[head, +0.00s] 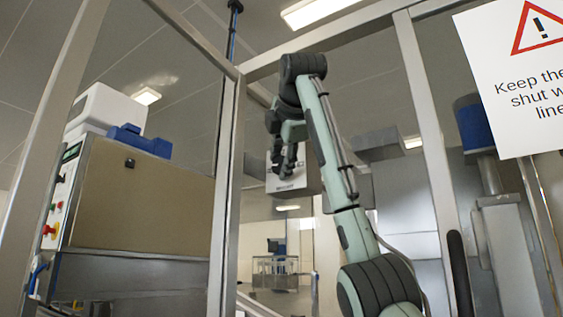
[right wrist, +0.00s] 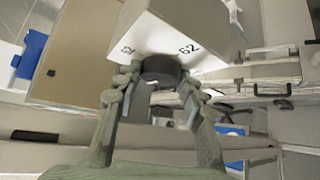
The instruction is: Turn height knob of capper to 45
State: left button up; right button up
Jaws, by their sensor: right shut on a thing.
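The capper's housing is a pale box that shows in the head view (head: 298,184) behind and below my right gripper (head: 284,160). In the right wrist view the housing (right wrist: 185,35) fills the top middle, with "62" printed right of the knob and another number, hard to read, on the left. The dark round height knob (right wrist: 160,67) sits under the housing, with a small white mark on its near edge. My right gripper (right wrist: 157,84) is shut on the knob, one finger on each side. The 45 mark cannot be made out. My left gripper is not in view.
Metal frame posts (head: 228,160) stand around the arm. A machine cabinet (head: 140,200) with buttons is at left, a blue object (head: 140,140) on top. A warning sign (head: 525,75) hangs at upper right. A dark handle (head: 458,272) is at lower right.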

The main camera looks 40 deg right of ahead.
jog(key=shift+n+g, duration=0.3)
jog(key=shift+g, duration=0.2)
dwell(0.3)
jog(key=o, duration=1.2)
jog(key=shift+w, duration=0.1)
jog(key=shift+c, duration=0.2)
